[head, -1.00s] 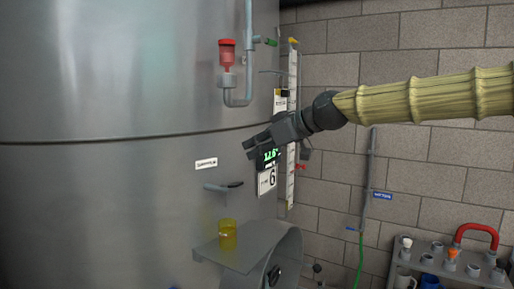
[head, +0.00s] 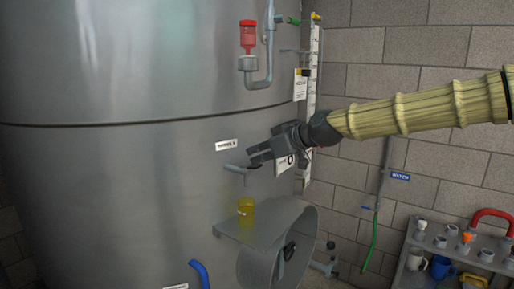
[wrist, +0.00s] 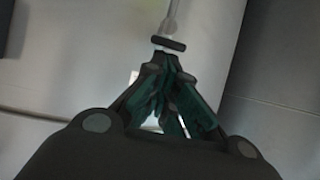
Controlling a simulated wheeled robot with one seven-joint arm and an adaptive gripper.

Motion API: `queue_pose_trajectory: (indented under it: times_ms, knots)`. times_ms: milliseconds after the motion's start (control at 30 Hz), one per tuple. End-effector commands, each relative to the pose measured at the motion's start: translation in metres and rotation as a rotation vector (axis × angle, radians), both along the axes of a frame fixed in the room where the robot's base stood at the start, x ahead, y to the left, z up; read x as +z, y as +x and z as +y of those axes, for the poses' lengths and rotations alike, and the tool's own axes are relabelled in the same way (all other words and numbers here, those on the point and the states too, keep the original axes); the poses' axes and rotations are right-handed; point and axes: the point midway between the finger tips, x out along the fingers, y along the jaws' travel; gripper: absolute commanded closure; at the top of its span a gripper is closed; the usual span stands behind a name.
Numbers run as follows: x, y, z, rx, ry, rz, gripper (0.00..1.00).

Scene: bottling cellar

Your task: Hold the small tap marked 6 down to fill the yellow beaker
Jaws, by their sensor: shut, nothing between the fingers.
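The small grey tap (head: 234,169) sticks out of the steel tank, with the yellow beaker (head: 246,208) upright on a shelf below it. The beaker's fill level is unclear. The sign marked 6 (head: 289,161) is partly hidden behind my gripper (head: 254,158). My gripper is shut and empty, its tips right at the tap's dark lever end. In the wrist view the dark lever end (wrist: 168,44) lies just beyond the closed fingertips (wrist: 164,62). I cannot tell whether they touch. The beaker is not visible in the wrist view.
The grey shelf (head: 232,231) juts from the tank above a round hatch (head: 262,262). A red-topped fitting (head: 248,38) and pipe are above. A blue handle (head: 199,272) is at lower left. A rack (head: 455,252) with cups stands at right.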

Motion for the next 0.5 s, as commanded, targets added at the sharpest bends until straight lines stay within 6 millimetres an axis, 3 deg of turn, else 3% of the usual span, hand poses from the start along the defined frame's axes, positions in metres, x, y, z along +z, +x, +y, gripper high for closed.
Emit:
queue_pose_trajectory:
  times_ms: [500]
  knots:
    - [-0.0056,-0.0005,-0.0011,0.0,0.022,-0.013,1.0]
